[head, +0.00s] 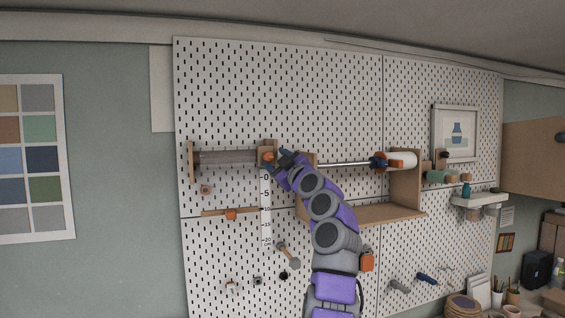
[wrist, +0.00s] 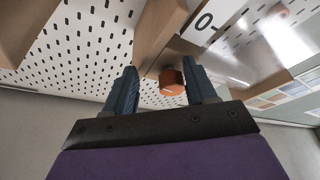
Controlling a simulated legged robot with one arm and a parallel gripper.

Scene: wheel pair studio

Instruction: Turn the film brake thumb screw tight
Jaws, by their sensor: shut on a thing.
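The film brake thumb screw is an orange knob (head: 268,157) on the wooden bracket (head: 273,145) at the right end of the film roll (head: 226,158). In the wrist view the orange thumb screw (wrist: 171,83) sits between the two dark fingers of my gripper (wrist: 162,88), close against the right finger. My gripper (head: 280,157) reaches the bracket from the right in the head view and is shut on the thumb screw. Its far side and the exact finger contact are hard to see.
A wooden shelf frame (head: 405,180) with a metal rod and a white roll (head: 402,160) stands right of my arm. A white numbered scale (head: 266,210) hangs below the bracket. A tool with a wooden handle (head: 287,254) hangs lower. The pegboard (head: 225,90) above is bare.

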